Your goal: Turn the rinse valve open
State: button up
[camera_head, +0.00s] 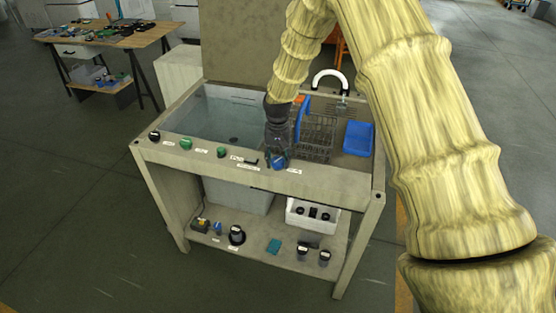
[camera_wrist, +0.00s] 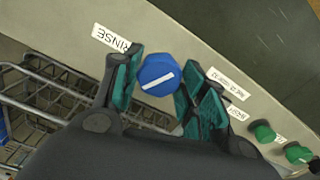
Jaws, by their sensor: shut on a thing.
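The rinse valve is a blue knob (camera_wrist: 158,75) with a white line across its face, beside a white label reading RINSE (camera_wrist: 111,38) in the wrist view. The white line lies at a slant to the panel's length. My gripper (camera_wrist: 157,84) has its green-padded fingers on both sides of the knob and is shut on it. In the head view the blue knob (camera_head: 279,163) sits on the front rail of the wash bench, with my gripper (camera_head: 278,154) reaching down to it from behind and above. The fingertips hide part of the knob's sides.
Green knobs (camera_head: 186,144) and a black knob (camera_head: 154,135) sit left along the same rail (camera_head: 330,184). A basin (camera_head: 215,112) lies behind it. A wire basket (camera_head: 317,138) and blue tray (camera_head: 358,138) are to the right. Loose items lie on the lower shelf (camera_head: 255,247).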

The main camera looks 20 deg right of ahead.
aim_at(278, 160)
jog(key=n, duration=0.5)
jog(key=shift+d+n+b, duration=0.1)
jog(key=shift+n+b, duration=0.2)
jog(key=shift+n, duration=0.1)
dwell(0.4)
jog(key=o, duration=1)
jog(key=shift+o, duration=0.2)
jog(key=shift+r, duration=0.1)
notch_tip(278, 160, up, 12)
